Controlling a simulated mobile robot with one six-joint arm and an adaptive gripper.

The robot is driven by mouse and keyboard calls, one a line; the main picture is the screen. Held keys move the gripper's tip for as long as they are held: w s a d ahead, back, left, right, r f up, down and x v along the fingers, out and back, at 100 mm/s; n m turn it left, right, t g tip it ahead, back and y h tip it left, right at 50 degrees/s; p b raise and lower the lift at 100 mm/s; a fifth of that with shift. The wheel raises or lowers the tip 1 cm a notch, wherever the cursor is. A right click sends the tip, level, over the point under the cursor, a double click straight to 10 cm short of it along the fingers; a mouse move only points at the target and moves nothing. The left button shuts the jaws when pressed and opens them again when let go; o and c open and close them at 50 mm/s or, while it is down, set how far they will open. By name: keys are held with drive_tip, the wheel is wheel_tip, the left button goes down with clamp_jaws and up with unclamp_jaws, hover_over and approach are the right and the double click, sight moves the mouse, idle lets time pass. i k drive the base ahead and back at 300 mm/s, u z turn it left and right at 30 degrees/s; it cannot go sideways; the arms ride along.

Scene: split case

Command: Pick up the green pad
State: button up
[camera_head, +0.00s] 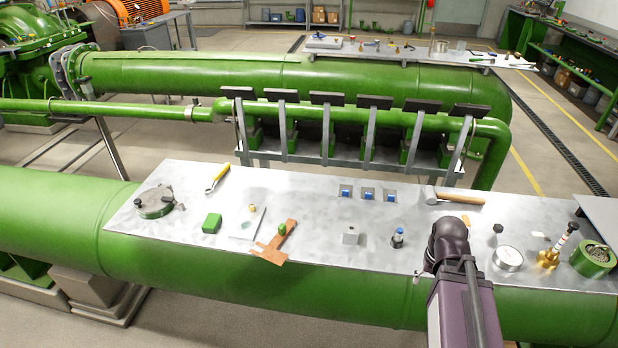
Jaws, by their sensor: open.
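A small green block (211,223), which looks like the green pad, lies on the left half of the grey metal tabletop (320,210). It stands clear of the things around it. A smaller green piece (281,229) sits on a brown wooden cross-shaped piece to its right. My arm (450,245) reaches in from the bottom right, far to the right of the green block. Its dark joint is over the table's front edge. The fingers of my gripper do not show.
A yellow-handled tool (217,178) and a hammer (452,198) lie toward the back.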

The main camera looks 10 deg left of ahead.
sight(212, 221)
drive_tip(key=u, duration=4.05)
drive_tip(key=i, duration=0.05)
drive_tip(key=z, duration=2.85)
